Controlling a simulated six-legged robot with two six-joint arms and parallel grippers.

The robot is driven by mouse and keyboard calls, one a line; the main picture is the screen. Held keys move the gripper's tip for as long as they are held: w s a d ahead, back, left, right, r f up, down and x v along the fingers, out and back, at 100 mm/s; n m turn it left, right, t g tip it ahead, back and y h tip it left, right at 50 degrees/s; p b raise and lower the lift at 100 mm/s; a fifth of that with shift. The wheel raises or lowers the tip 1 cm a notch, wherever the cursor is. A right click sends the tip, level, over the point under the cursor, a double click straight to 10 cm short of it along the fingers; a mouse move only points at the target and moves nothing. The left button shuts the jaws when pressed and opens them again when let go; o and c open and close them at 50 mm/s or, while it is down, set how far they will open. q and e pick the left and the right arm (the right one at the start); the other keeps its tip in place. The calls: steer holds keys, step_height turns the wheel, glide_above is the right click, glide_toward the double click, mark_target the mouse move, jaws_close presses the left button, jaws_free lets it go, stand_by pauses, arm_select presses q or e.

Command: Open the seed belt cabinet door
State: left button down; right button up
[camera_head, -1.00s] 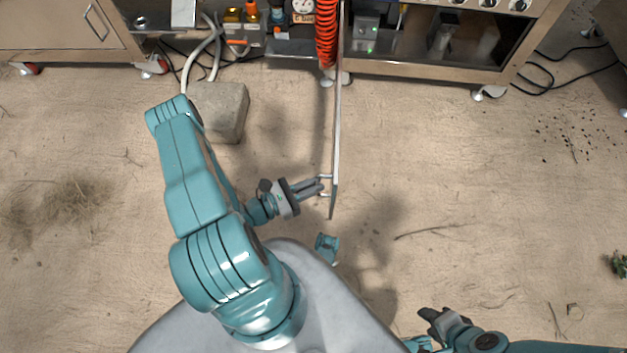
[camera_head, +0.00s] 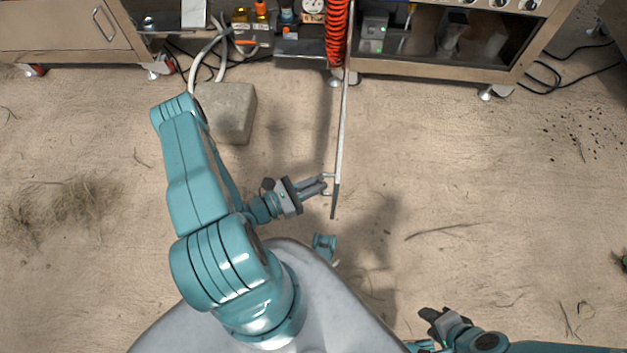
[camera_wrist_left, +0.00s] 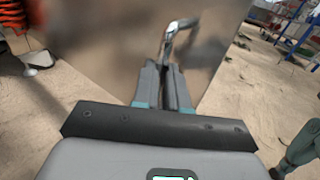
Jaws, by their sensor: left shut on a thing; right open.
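The seed belt cabinet door (camera_head: 342,135) stands swung wide open, seen edge-on from above, reaching out from the cabinet (camera_head: 430,68) toward me. Its handle (camera_head: 329,176) is on the left face near the free end. My left gripper (camera_head: 325,184) is at the handle and shut on it. In the left wrist view the metal handle (camera_wrist_left: 180,28) rises from between the fingers, in front of the blurred door panel (camera_wrist_left: 115,40). My right gripper (camera_head: 428,320) is open and empty at the lower right, well away from the door.
A concrete block (camera_head: 232,112) lies on the floor left of the door. A red coiled hose (camera_head: 337,35) hangs at the door's hinge side. Black cables (camera_head: 560,78) lie right of the cabinet. The sandy floor right of the door is clear apart from twigs.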

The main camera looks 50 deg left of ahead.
arm_select(q)
steer(key=shift+w+a+y, duration=0.15)
steer(key=shift+a+y, duration=0.15)
steer(key=shift+a, duration=0.25)
steer(key=c, duration=1.3)
jaws_free()
steer(key=shift+o, duration=0.7)
steer(key=shift+d, duration=0.15)
steer(key=p+v, duration=0.2)
steer(key=v, duration=1.4)
steer(key=shift+s+p, duration=0.2)
steer(key=shift+p, duration=0.2)
steer(key=shift+f, duration=0.1)
